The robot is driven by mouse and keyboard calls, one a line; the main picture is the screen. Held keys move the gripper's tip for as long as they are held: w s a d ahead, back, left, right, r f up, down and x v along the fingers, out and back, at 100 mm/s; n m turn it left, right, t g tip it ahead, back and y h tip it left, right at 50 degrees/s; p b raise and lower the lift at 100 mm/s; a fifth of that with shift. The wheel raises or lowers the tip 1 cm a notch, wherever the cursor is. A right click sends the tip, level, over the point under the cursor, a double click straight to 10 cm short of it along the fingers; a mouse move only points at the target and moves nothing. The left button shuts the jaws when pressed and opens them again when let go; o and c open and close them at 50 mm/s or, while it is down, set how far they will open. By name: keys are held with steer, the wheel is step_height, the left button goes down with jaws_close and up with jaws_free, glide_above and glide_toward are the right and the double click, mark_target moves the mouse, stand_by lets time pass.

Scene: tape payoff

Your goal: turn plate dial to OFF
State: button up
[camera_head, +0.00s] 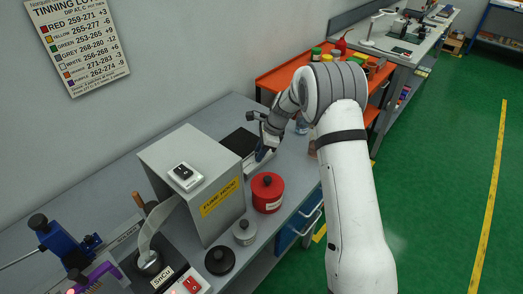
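A black square plate (239,141) lies on the grey bench behind the grey hood. A pale front edge below it is partly hidden by my gripper. I cannot make out a dial on it; it may be behind the gripper or too small to see. My gripper (263,151) points down at the plate's right front side. Its fingers are small and dark, and I cannot tell if they are open, shut or touching anything.
A grey hood box labelled FUME HOOD (219,198) stands left of my gripper, with a switch (183,174) on top. A red canister (267,192) stands near the bench's front edge. An orange cart (290,74) with jars is behind my arm. The green floor at right is clear.

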steer(key=shift+c, duration=0.3)
steer(key=c, duration=0.6)
steer(key=shift+d, duration=0.1)
jaws_close()
